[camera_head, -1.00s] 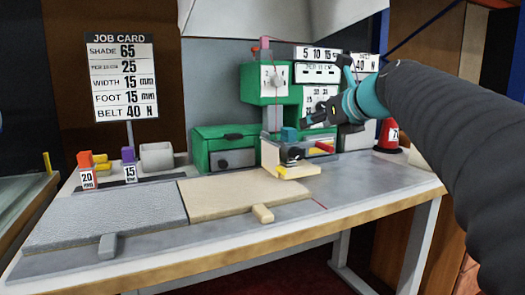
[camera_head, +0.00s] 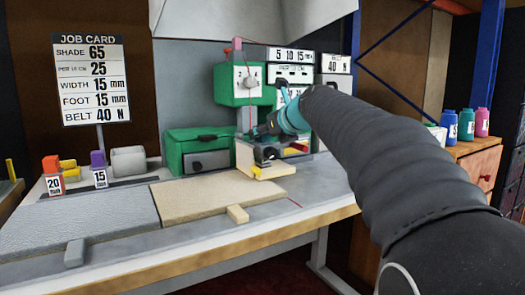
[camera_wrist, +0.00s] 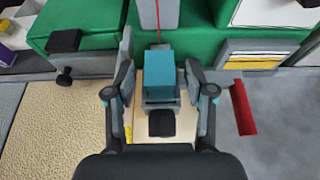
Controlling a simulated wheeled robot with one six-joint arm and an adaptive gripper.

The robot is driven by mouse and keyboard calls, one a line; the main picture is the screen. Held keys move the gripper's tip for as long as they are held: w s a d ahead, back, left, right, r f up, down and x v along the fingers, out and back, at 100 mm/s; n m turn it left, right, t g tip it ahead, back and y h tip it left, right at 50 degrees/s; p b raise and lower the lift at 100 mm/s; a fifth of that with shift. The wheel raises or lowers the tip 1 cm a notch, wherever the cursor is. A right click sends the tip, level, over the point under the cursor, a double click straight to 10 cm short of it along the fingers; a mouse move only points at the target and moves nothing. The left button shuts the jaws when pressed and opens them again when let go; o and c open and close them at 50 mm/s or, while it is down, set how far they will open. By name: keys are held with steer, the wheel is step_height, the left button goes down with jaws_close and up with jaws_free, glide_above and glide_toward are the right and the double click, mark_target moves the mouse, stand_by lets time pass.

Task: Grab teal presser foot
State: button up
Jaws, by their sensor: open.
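The teal presser foot (camera_wrist: 166,80) is a teal block over a dark grey base, on the pale plate (camera_wrist: 140,75) of the green sewing machine (camera_head: 236,86). In the wrist view it sits between the two fingers of my gripper (camera_wrist: 160,97), which is open, with one finger on each side and a gap to each. In the head view my gripper (camera_head: 262,130) is at the machine, and my arm hides most of the presser foot.
An orange block (camera_head: 51,164) tagged 20 and a purple block (camera_head: 98,159) tagged 15 stand at the left. A red lever (camera_wrist: 243,107) juts out right of my gripper. A green drawer box (camera_head: 190,143) is left of the machine. Rug pieces (camera_head: 205,200) cover the table front.

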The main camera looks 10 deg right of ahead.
steer(key=shift+x, duration=0.8)
jaws_close()
steer(key=shift+r, duration=0.1)
